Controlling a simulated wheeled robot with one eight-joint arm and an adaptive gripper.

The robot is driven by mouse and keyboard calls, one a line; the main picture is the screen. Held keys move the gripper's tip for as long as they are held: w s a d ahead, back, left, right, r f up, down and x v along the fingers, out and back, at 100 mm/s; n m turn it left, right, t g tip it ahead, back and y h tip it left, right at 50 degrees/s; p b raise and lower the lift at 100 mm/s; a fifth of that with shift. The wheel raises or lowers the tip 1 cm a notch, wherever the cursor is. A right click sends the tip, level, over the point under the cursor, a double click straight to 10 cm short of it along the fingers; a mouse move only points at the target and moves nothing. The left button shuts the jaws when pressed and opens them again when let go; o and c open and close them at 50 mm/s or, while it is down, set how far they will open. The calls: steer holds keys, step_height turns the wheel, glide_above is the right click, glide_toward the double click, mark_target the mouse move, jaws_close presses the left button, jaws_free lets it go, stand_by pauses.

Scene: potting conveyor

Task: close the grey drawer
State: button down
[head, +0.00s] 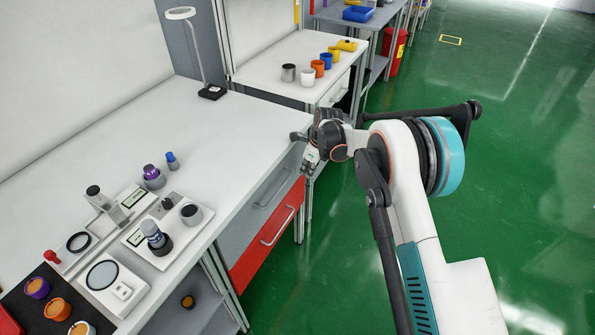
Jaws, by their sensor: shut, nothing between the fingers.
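The grey drawer (252,206) is under the white workbench, just below the top's right edge, with a long bar handle on its front. Its front looks close to the bench edge; I cannot tell if a gap remains. A red drawer (256,247) with a similar handle sits directly below it. My gripper (307,167) is shut and empty, pointing down near the far end of the drawer fronts. I cannot tell if it touches them. My wrist hides part of the bench corner there.
The white bench top (180,130) carries small instruments, jars and a lamp (211,91). A second bench (268,70) with several coloured cups stands beyond. A red bin (394,50) stands farther back. The green floor (520,170) to the right is clear.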

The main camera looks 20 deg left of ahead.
steer(key=d+r+n+p, duration=0.1)
steer(key=d+r+p, duration=0.1)
steer(key=d+r, duration=0.55)
steer(key=s+d+r+n+p, duration=0.1)
steer(key=d+r, duration=0.3)
steer(key=r, duration=0.6)
steer(key=d+r+n+p, duration=0.1)
steer(key=d+r+p, duration=0.1)
steer(key=d+r, duration=0.45)
steer(key=s+d+r+n+t, duration=0.1)
steer(key=s+d+r+n, duration=0.1)
steer(key=s+d+r, duration=0.3)
steer(key=s+d+r+n+t, duration=0.1)
steer(key=s+d+r, duration=0.2)
steer(key=d+r, duration=0.35)
steer(key=s+d+n+t+h, duration=0.1)
steer(key=s+d+n+t, duration=0.1)
steer(key=s+d+n, duration=0.4)
steer(key=s+d+n+t+h+b, duration=0.1)
steer(key=s+d+n+t, duration=0.1)
steer(key=s+d+n, duration=0.5)
steer(key=s+d, duration=0.6)
steer(key=s, duration=0.6)
steer(key=shift+s+t+h, duration=0.2)
steer(key=shift+t+h, duration=0.2)
